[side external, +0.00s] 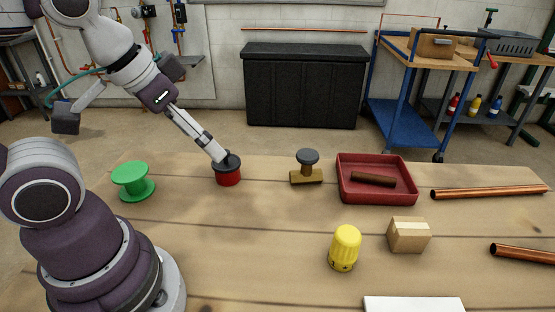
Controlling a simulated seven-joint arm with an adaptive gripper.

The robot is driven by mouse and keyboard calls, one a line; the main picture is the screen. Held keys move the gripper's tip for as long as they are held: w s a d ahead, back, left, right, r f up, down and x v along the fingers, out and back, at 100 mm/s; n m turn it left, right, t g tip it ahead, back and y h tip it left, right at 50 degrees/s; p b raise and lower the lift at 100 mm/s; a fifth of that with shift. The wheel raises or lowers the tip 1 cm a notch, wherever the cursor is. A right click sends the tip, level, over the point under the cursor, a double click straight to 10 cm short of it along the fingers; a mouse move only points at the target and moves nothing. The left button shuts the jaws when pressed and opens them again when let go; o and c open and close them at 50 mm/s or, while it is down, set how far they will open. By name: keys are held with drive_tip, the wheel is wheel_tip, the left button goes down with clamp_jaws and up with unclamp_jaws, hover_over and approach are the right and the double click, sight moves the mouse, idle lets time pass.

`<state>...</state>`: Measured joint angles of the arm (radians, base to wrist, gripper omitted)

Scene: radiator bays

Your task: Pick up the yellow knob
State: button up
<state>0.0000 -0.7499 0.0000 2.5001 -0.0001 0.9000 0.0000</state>
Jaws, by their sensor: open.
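The yellow knob (344,247) stands upright on the wooden table, right of the middle and toward the front in the side external view. It has a ribbed body and a darker base ring. My gripper (221,157) is at the far left part of the table, pointing down just above a red cylinder with a dark top (228,170). It is well away from the knob. The fingers look narrow from this side and I cannot see a gap between them. Whether the fingertips touch the dark top cannot be told.
A green spool (133,181) stands at left. A brass piece with a dark round top (307,167) and a red tray (346,188) holding a brown bar (373,180) are behind the knob. Copper pipes (490,192) and a white slab (414,304) lie nearby.

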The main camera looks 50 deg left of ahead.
drive_tip(key=m+g+h, duration=0.4)
drive_tip(key=m+g, duration=0.2)
drive_tip(key=m, duration=1.2)
hover_over(346, 252)
drive_tip(key=w+a, duration=0.2)
drive_tip(key=a, duration=0.2)
drive_tip(key=f, duration=1.1)
drive_tip(key=shift+w, duration=0.2)
drive_tip(key=x, duration=1)
drive_tip(key=shift+s+a+f, duration=0.1)
drive_tip(key=shift+s+a, duration=0.05)
drive_tip(key=shift+s, duration=0.05)
drive_tip(key=shift+h, duration=0.3)
drive_tip(key=c, duration=1.3)
